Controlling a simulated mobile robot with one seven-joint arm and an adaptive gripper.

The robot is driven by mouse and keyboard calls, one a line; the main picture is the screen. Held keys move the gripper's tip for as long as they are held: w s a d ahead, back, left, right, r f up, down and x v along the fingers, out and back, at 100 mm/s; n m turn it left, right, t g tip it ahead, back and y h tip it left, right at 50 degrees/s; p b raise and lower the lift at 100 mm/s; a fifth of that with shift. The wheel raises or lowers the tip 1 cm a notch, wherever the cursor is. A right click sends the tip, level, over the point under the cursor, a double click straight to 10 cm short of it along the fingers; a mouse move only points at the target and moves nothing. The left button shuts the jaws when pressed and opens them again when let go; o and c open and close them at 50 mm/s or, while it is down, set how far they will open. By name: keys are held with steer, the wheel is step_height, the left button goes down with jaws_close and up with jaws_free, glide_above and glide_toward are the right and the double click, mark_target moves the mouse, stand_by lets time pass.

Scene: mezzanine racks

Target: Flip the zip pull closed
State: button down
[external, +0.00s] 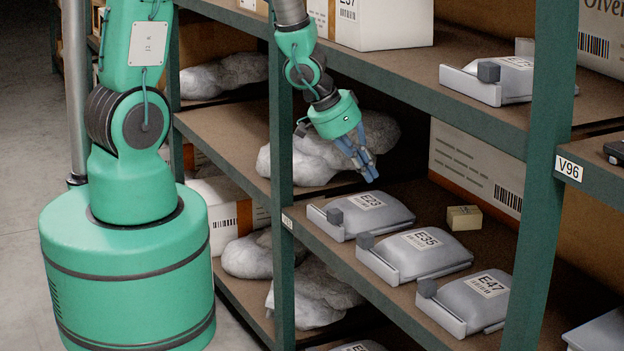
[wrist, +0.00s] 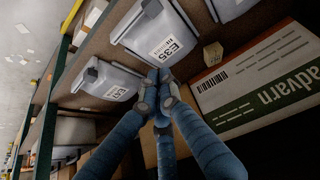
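Grey zip pouches lie in a row on the middle shelf in the external view: E23 (external: 360,214), E35 (external: 415,255) and E47 (external: 468,301). My gripper (external: 370,176) is above and behind E23, apart from the pouches. Its blue fingertips (wrist: 158,76) are together, with nothing visible between them.
A small brown box (external: 463,218) sits behind the pouches, before a large carton (external: 478,165). Green uprights (external: 282,180) and the upper shelf edge (external: 470,130) frame the bay. Wrapped bundles (external: 320,155) lie left of my gripper. Another pouch (external: 500,80) is on the upper shelf.

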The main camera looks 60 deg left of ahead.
mark_target(439, 299)
steer(key=s+d+f+m+g+h+p, duration=0.1)
steer(key=d+f+h+p, duration=0.2)
steer(key=d+f, duration=0.5)
steer(key=shift+s+d+f+h, duration=0.3)
steer(key=shift+s+d+h, duration=0.1)
steer(key=shift+d+h, duration=0.4)
steer(key=shift+f, duration=0.1)
steer(key=b+x, duration=0.3)
steer(key=x, duration=0.6)
steer(key=shift+d+f, duration=0.2)
steer(key=shift+f, duration=0.1)
steer(key=shift+w+d+f+b, duration=0.15)
steer(key=shift+d+b, duration=0.2)
steer(key=shift+d, duration=1.7)
